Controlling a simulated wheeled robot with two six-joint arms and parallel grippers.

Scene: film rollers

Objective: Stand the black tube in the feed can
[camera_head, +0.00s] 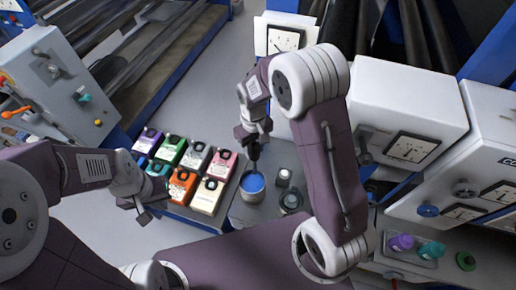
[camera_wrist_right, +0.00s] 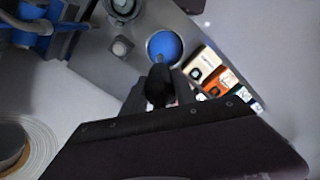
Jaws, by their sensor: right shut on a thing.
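My right gripper (camera_head: 255,138) is shut on the black tube (camera_head: 255,153) and holds it roughly upright above the feed can. The feed can (camera_head: 250,196) is a light, round can with blue inside, standing on a grey surface. The tube's lower end meets the can's far rim in the head view; I cannot tell whether it is inside. In the right wrist view the dark tube (camera_wrist_right: 159,84) points to the edge of the blue can opening (camera_wrist_right: 165,44). My left gripper (camera_head: 143,203) looks open and empty, left of the coloured packs.
Several coloured packs (camera_head: 207,196) stand in rows left of the can. A small light-capped container (camera_head: 284,176) and a dark round jar (camera_head: 291,200) stand close on its right. White machine boxes with dials (camera_head: 410,148) rise further right.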

